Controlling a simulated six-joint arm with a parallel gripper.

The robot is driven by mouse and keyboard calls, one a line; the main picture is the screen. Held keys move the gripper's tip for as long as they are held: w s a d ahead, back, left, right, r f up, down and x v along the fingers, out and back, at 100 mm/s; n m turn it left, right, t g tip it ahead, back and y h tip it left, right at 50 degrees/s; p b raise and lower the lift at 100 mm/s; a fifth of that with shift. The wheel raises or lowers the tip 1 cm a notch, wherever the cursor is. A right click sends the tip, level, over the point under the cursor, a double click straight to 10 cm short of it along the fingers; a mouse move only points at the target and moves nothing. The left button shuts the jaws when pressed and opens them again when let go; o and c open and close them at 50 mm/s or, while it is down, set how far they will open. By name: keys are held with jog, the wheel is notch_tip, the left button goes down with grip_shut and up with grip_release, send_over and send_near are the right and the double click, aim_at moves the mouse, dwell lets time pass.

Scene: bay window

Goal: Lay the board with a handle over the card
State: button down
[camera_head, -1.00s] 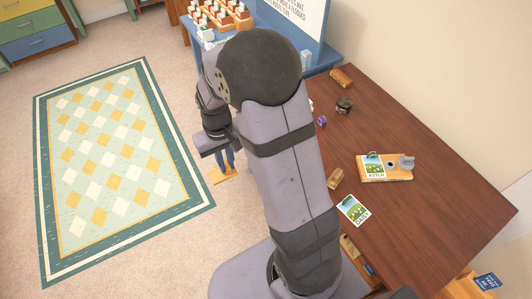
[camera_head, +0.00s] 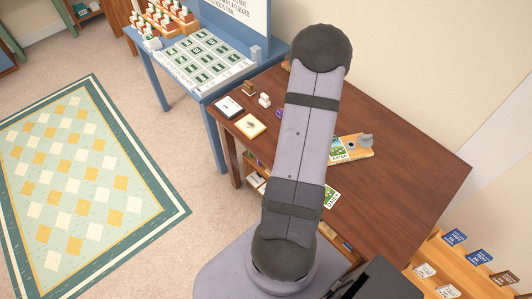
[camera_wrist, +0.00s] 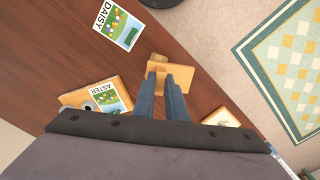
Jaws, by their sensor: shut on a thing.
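My gripper (camera_wrist: 170,74) shows in the wrist view, its two blue fingers shut on the board with a handle (camera_wrist: 198,80). The board is a light wooden piece, held above the table near its edge. The arm hides my gripper in the head view.
The brown table (camera_head: 400,185) has clear room at its right. A grey object (camera_head: 365,140) stands on the orange board.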

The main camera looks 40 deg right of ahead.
jog(key=s+d+m, duration=0.5)
jog(key=d+m, duration=0.3)
jog(key=d, duration=0.4)
jog(key=w+d+r+m, duration=0.1)
jog(key=d+r+m, duration=0.1)
jog(key=m, duration=0.9)
jog(key=w+d+r+m, duration=0.1)
jog(key=d+r+m, duration=0.1)
jog(key=m, duration=0.9)
jog(key=shift+w+d+r+m, duration=0.25)
jog(key=shift+r+m, duration=0.05)
jog(key=shift+r, duration=0.6)
jog(key=shift+p, duration=0.3)
jog(key=shift+f+b, duration=4.1)
jog(key=shift+f, duration=2.3)
jog(key=shift+f+b, duration=0.4)
jog(key=shift+f, duration=0.1)
